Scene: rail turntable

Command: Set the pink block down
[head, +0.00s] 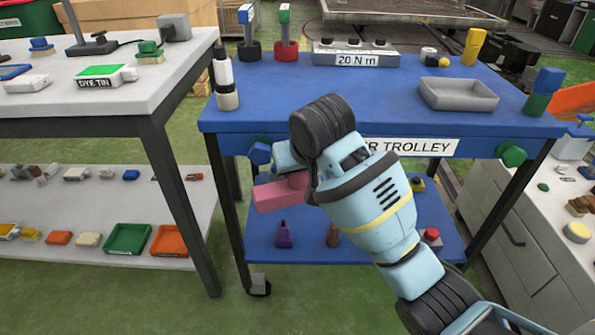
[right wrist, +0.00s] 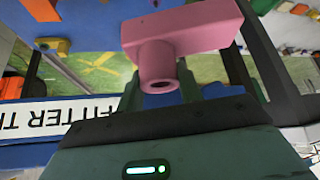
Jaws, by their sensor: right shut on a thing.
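The pink block (head: 280,194) is in my right gripper (head: 298,172), held in the air in front of the blue trolley's front edge, below its top. The gripper's fingers are mostly hidden behind my wrist in the head view. In the right wrist view the pink block (right wrist: 185,30) is a wide bar with a short round stub that has a hole in its end, and the stub side is toward my gripper (right wrist: 180,92). My left gripper is out of view.
The blue trolley top (head: 385,95) has clear room in its middle. A grey bench (head: 150,95) is at the left, and the trolley's lower shelf (head: 305,245) holds small items.

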